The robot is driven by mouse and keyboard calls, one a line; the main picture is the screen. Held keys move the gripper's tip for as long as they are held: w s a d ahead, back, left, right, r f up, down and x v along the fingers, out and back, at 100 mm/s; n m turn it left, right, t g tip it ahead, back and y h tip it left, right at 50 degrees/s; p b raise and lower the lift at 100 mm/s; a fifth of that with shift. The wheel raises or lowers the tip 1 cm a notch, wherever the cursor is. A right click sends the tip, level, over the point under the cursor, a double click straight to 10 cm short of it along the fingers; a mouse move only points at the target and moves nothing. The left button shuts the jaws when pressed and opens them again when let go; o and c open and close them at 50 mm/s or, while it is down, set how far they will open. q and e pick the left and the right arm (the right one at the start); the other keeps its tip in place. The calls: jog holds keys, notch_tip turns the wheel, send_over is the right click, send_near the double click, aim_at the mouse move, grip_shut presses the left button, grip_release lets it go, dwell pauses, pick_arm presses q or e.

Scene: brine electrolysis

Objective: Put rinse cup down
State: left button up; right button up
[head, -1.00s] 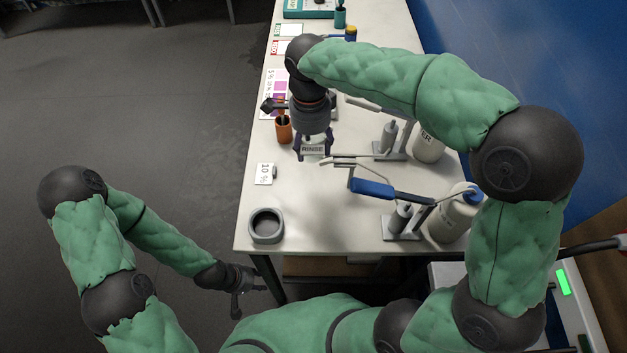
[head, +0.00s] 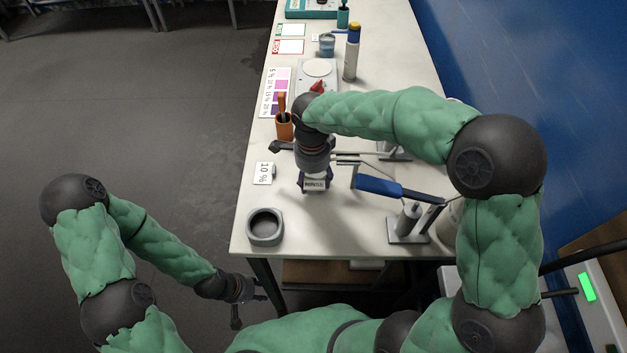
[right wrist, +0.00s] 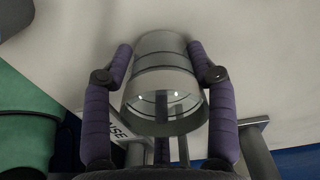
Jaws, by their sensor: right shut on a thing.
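The rinse cup (right wrist: 163,85) is a clear vessel with dark ring lines, held between the two purple fingers of my right gripper (right wrist: 160,68) in the right wrist view. I cannot tell whether the cup touches the table. My left gripper (head: 262,291) hangs off the table's front left corner, away from the cup; its fingers are too small to read.
A grey round holder (head: 250,228) stands at the table's front left corner. The table (head: 325,235) is clear in front.

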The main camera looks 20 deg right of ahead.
jog(key=shift+f, duration=0.15)
jog(key=shift+f, duration=0.15)
jog(key=o, duration=1)
jog(key=shift+o, duration=0.2)
notch_tip(320, 180, up, 12)
jog(key=p, duration=0.4)
jog(key=shift+a+r, duration=0.15)
jog(key=shift+r, duration=0.05)
